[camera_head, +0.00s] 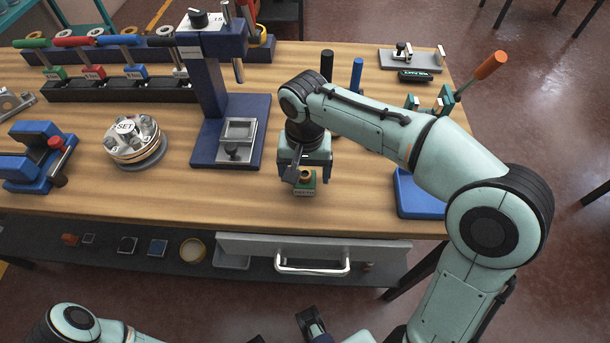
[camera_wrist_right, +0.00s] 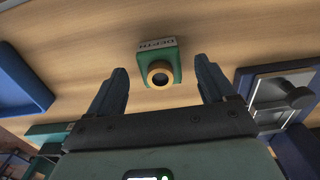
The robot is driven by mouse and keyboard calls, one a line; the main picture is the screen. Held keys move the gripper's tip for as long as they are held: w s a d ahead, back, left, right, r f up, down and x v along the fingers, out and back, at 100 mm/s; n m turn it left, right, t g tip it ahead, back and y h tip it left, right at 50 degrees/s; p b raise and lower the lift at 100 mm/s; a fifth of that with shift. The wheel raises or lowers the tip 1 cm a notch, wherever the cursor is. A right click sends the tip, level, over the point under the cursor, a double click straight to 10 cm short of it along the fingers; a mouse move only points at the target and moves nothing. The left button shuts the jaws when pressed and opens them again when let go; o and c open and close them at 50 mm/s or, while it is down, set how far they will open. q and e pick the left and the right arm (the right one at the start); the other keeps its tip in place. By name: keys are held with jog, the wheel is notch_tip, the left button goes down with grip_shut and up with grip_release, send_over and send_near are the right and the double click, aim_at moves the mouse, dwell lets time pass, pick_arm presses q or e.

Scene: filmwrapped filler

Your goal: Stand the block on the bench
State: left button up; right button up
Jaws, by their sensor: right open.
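A small green block (camera_head: 304,187) with a "DEPTH" label and a brass-coloured ring sits on the wooden bench (camera_head: 350,212) near its front edge. The wrist view shows the block (camera_wrist_right: 158,68) with the ring facing the camera and the label on one side. My right gripper (camera_head: 304,172) is over the block and partly hides it. In the wrist view its fingers (camera_wrist_right: 161,70) are apart, one on each side of the block, with gaps visible. Part of my left gripper (camera_head: 286,330) shows at the bottom edge, below the bench, mostly cut off.
A dark blue press stand (camera_head: 262,130) is left of the block, with a round "SET" fixture (camera_head: 134,142) further left. A blue tray (camera_head: 417,197) lies to the right. Black and blue upright handles (camera_head: 357,75) stand behind my arm. A drawer (camera_head: 310,247) is below the bench front.

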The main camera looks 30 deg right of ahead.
aim_at(305, 174)
notch_tip(305, 174, up, 9)
jog(key=shift+r+p, duration=0.1)
jog(key=shift+p, duration=0.85)
